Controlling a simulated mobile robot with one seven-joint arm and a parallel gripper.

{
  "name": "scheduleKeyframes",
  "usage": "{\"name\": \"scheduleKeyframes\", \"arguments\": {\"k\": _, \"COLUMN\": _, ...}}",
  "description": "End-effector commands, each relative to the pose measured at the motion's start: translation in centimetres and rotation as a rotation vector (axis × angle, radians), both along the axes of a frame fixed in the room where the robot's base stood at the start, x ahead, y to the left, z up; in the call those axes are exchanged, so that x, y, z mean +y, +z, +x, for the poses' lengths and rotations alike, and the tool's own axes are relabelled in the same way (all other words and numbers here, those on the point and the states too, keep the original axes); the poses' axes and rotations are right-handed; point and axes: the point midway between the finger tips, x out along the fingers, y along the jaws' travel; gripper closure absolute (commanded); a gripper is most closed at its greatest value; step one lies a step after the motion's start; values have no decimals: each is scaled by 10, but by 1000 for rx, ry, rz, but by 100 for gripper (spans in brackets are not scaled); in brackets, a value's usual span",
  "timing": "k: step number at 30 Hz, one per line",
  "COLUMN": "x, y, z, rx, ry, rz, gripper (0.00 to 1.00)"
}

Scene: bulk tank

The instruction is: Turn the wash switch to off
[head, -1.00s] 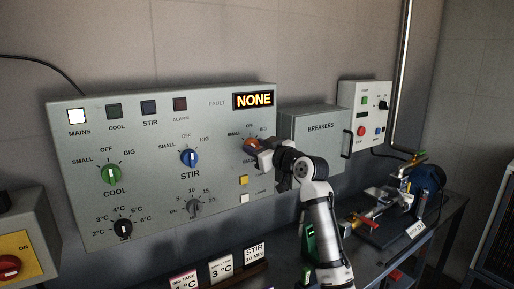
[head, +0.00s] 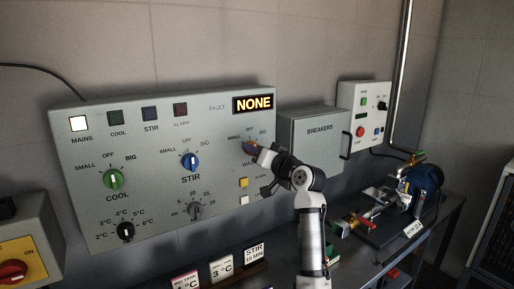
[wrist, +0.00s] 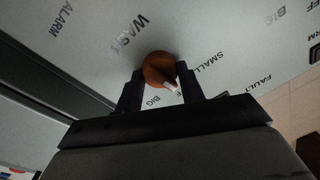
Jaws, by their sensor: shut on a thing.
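The wash switch (wrist: 158,68) is a round orange-brown knob on the grey control panel (wrist: 215,30). In the wrist view its white pointer mark points down and right, between the BIG and SMALL labels, roughly where OFF lies. My gripper (wrist: 161,86) is shut on this knob, one dark finger on each side. The OFF label is mostly hidden by a finger. In the head view my gripper (head: 254,149) reaches the panel's right part, and the knob (head: 249,148) is partly covered by it.
The blue stir knob (head: 190,161) and green cool knob (head: 113,179) are to the left. Small yellow (head: 243,182) and white buttons sit just below my gripper. The breakers box (head: 315,140) is close on the right. The fault display (head: 254,103) reads NONE.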

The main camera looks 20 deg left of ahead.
Motion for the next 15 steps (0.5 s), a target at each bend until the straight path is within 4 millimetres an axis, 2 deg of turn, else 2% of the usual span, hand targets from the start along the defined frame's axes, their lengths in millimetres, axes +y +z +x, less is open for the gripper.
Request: {"name": "scheduleKeyframes", "arguments": {"k": 15, "x": 0, "y": 0, "z": 0, "rx": 153, "ry": 1, "rz": 120, "gripper": 84}}
